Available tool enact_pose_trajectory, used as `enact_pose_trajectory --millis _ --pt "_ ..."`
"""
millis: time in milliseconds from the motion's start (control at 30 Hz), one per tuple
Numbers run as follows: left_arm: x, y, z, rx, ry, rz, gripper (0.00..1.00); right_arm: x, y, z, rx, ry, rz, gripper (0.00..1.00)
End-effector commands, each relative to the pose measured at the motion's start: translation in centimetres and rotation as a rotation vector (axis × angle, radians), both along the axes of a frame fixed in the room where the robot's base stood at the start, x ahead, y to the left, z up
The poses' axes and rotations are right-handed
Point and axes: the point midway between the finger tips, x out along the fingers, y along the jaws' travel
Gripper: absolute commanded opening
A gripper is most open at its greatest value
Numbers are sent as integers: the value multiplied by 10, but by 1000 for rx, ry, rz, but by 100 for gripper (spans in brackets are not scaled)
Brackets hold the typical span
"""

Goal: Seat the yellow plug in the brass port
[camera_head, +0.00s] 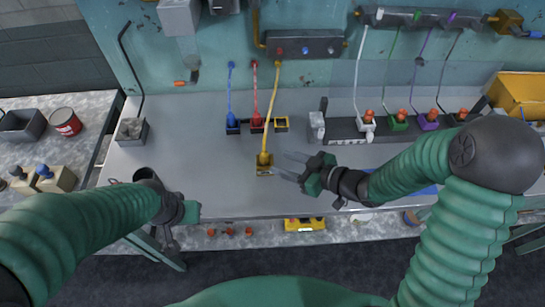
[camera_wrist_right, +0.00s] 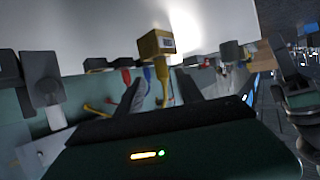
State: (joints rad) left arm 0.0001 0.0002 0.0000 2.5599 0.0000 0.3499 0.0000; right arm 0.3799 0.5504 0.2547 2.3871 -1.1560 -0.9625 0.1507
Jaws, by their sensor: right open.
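The yellow plug (camera_head: 264,158) stands at the end of a yellow tube, on a small yellow block (camera_head: 265,171) near the table's front. Whether it is in the block or only resting on it is unclear. An empty yellow-rimmed socket (camera_head: 281,124), probably the brass port, sits farther back beside the red plug. My right gripper (camera_head: 284,166) is open just right of the yellow plug, fingers pointing at it. In the right wrist view the yellow block (camera_wrist_right: 157,43) lies ahead, beyond the open fingers (camera_wrist_right: 158,96). My left gripper (camera_head: 190,212) is at the front left; its fingers are unclear.
A blue plug (camera_head: 232,122) and a red plug (camera_head: 256,119) stand in sockets behind. A dark rack (camera_head: 345,131) with several coloured plugs spans the back right. The left middle of the table is clear.

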Motion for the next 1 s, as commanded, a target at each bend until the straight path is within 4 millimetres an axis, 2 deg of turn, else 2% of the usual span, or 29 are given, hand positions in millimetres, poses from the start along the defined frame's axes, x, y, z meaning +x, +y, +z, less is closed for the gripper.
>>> enact_pose_trajectory --millis 100,300,467,533,567,633,700,767,833,900,1000 --pt "0 0 7 0 0 0 0 -17 -23 14 -1 0 -4 44" --pt "0 0 10 0 0 0 0 -33 -43 23 1 2 0 44" --pt "0 0 10 0 0 0 0 -35 -46 23 -6 4 -4 44" --pt "0 0 10 0 0 0 0 -27 -53 18 -57 18 -51 44" --pt "0 0 10 0 0 0 0 -22 -60 14 -98 30 -90 44" --pt "0 0 10 0 0 0 0 -9 -87 3 -227 85 -232 44" --pt "0 0 10 0 0 0 0 -8 -122 -6 -359 186 -415 44" --pt "0 0 9 0 0 0 0 -23 -147 -10 -437 311 -567 44" --pt "0 0 9 0 0 0 0 -54 -160 -14 -475 482 -704 44" --pt "0 0 9 0 0 0 0 -88 -157 -15 -471 645 -785 44" --pt "0 0 9 0 0 0 0 -123 -142 -16 -442 812 -828 44"
